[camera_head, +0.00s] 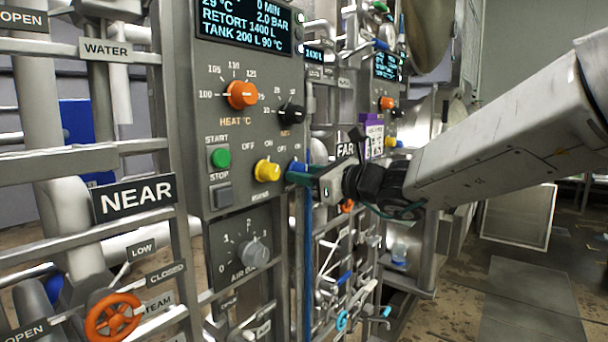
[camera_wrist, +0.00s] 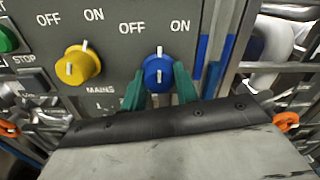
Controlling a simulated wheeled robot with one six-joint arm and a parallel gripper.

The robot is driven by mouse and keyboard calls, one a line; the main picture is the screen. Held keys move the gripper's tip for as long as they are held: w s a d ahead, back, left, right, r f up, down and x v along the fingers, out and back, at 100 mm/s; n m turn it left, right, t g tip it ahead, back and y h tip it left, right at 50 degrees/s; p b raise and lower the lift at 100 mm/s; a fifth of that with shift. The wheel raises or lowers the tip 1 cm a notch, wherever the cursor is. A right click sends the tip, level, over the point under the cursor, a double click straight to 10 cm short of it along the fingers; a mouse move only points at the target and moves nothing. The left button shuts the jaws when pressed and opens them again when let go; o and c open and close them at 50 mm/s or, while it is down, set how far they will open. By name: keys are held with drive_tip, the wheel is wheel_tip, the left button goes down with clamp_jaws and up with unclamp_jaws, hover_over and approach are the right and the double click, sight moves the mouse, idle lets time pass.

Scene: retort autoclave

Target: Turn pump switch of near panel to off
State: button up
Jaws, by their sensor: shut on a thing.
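The near panel (camera_head: 222,130) is grey and fills the middle of the head view; a NEAR sign (camera_head: 134,198) hangs at its left. A blue knob (camera_wrist: 158,72) shows in the wrist view, right of the yellow MAINS knob (camera_wrist: 82,65). Its white pointer stands about upright, between the OFF and ON marks. Its own label is hidden behind my gripper. My gripper (camera_wrist: 160,78) has green fingers on both sides of the blue knob and is shut on it. In the head view, my gripper (camera_head: 302,176) reaches the panel from the right and mostly covers this knob (camera_head: 295,167).
A green START button (camera_head: 221,157) and STOP button (camera_head: 222,194) are left of the yellow knob. An orange heat dial (camera_head: 242,94) is above and a grey air dial (camera_head: 255,254) below. Pipes and rails flank the panel. Floor is open at lower right.

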drive_tip(key=n, duration=0.6)
drive_tip(key=shift+d+n, duration=0.1)
drive_tip(key=shift+n, duration=0.2)
idle(0.4)
drive_tip(key=o, duration=1)
drive_tip(key=v, duration=0.7)
drive_tip(key=shift+s+d, duration=0.2)
drive_tip(key=shift+d, duration=0.1)
